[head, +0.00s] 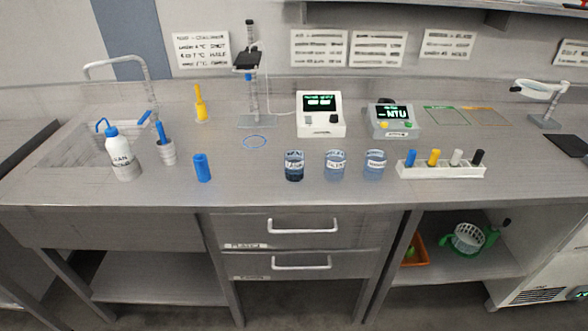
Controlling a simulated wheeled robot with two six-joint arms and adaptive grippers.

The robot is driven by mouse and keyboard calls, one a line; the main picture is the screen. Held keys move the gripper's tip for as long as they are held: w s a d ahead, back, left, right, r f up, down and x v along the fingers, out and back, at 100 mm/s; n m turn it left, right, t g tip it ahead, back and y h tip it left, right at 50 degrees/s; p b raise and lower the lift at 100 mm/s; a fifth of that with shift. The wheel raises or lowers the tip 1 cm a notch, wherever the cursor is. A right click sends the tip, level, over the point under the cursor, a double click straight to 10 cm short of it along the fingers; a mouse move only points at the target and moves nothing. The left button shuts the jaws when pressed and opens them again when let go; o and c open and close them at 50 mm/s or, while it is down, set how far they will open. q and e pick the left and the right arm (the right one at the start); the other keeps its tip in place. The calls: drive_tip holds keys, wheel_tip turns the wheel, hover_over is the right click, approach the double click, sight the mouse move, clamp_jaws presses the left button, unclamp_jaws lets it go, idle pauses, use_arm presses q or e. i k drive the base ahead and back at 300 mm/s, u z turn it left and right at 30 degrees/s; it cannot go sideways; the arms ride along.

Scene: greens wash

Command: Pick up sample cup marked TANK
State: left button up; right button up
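Three clear sample cups with white labels stand upright in a row near the front of the steel counter. The left cup (294,166) holds the darkest blue-grey contents. The middle cup (335,166) and the right cup (375,165) look lighter. The lettering is too small and blurred to tell for sure which one reads TANK. The cups stand apart from each other, and nothing touches them. Neither of my grippers shows in the head view.
A blue cylinder (202,168) stands left of the cups, and a white rack (441,171) with coloured-top items stands right. Behind are a white meter (320,114) and an NTU meter (392,120). A wash bottle (122,155) stands by the sink. Counter in front of the cups is clear.

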sight(294, 159)
drive_tip(key=z, duration=0.65)
drive_tip(key=k, duration=1.05)
drive_tip(key=z, duration=1.55)
drive_tip(key=i, duration=1.65)
drive_tip(key=u, duration=0.55)
drive_tip(key=i, duration=0.95)
drive_tip(key=u, duration=1.55)
drive_tip(key=i, duration=0.8)
drive_tip(key=u, duration=0.65)
